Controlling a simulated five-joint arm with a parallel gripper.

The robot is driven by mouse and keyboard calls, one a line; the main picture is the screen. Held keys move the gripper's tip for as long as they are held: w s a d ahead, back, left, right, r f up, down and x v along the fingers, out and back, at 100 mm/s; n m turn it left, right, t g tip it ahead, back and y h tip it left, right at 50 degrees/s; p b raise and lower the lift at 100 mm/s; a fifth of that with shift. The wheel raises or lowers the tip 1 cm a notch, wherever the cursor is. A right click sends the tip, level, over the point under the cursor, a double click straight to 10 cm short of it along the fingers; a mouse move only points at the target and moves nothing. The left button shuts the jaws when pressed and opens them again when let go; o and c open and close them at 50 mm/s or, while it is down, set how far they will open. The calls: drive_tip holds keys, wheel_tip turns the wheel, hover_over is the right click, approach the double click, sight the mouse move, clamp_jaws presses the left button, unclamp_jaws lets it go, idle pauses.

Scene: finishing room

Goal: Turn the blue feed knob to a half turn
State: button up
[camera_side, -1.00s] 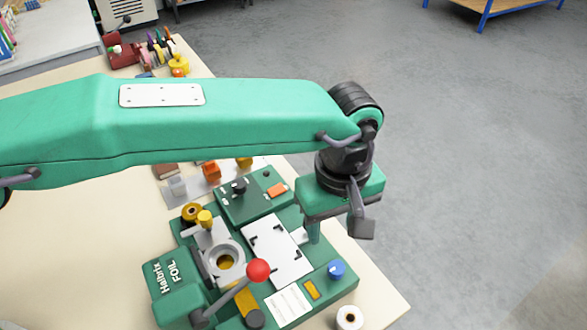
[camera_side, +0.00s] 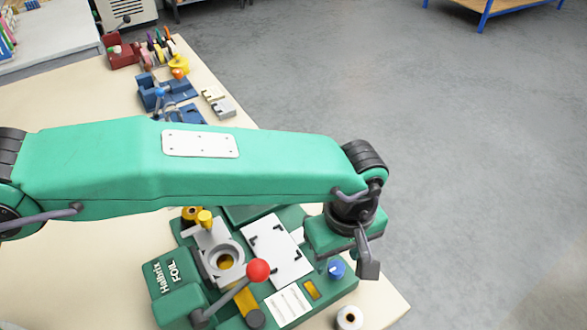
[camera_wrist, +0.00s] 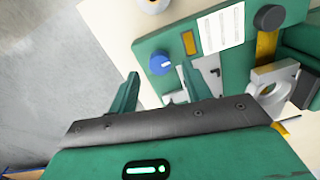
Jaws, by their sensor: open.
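The blue feed knob (camera_side: 337,269) sits at the right corner of the green foil machine (camera_side: 345,289), by a small yellow plate. It also shows in the wrist view (camera_wrist: 161,63), with a short white mark on top. My gripper (camera_wrist: 158,73) is open and empty. In the wrist view the knob appears just beyond the gap between the fingertips. In the side view my gripper is right above and behind the knob; its fingers are mostly hidden there. I cannot tell its exact height over the knob.
A red-balled lever (camera_side: 258,271) rises from the machine, left of the knob. A white roll (camera_side: 349,318) stands on the table near the front corner. Blue fixtures (camera_side: 166,91) and other items lie at the back. The table's right edge is close to my gripper.

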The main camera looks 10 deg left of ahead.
sight(336, 272)
drive_tip(key=shift+f, duration=1.3)
drive_tip(key=c, duration=1)
